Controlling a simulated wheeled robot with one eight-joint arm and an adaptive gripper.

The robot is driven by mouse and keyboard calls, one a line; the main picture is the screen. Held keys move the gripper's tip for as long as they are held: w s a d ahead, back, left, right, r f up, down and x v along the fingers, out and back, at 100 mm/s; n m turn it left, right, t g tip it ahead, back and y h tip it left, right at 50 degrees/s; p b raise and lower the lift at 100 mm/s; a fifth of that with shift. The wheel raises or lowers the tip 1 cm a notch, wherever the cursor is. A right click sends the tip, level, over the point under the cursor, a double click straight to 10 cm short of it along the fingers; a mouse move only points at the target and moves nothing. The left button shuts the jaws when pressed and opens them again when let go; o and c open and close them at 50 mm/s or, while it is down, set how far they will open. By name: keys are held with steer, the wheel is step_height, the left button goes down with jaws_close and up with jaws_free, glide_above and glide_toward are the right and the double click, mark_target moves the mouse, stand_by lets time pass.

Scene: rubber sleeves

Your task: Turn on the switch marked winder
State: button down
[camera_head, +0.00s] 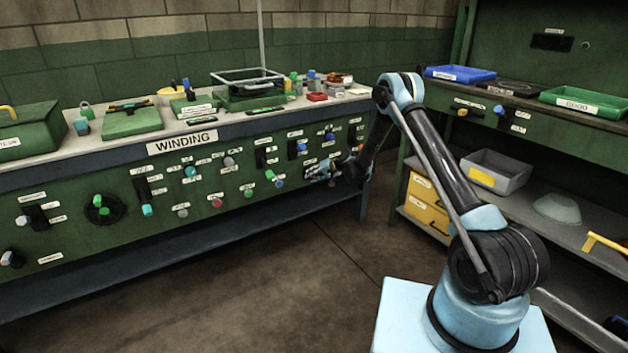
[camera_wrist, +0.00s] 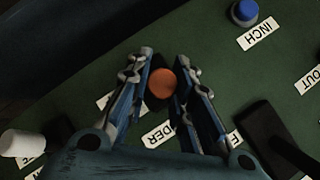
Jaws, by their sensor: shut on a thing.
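An orange-red knob (camera_wrist: 161,84) on the green panel is between the fingers of my gripper (camera_wrist: 165,66) in the wrist view. The fingers are shut on it, with dark parts on both sides of the knob. Just below it, a white label ending in "DER" (camera_wrist: 158,135) shows between the fingers; its first letters are hidden. In the head view my gripper (camera_head: 321,171) reaches the right part of the green panel under the WINDING sign (camera_head: 183,142). My gripper and arm hide the knob there. I cannot tell the switch's position.
A blue button (camera_wrist: 244,12) lies near the "INCH" label (camera_wrist: 257,33). A black switch (camera_wrist: 280,145) is at right and a white knob (camera_wrist: 22,143) at left. Several other controls crowd the panel. A shelf unit (camera_head: 575,215) stands right; the floor (camera_head: 260,270) in front is clear.

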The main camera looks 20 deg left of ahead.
steer(key=shift+a+r+h, duration=0.1)
steer(key=shift+r+h, duration=0.05)
steer(key=shift+h, duration=0.25)
steer(key=c, duration=1.4)
jaws_free()
steer(key=v, duration=1.2)
steer(key=shift+w, duration=0.2)
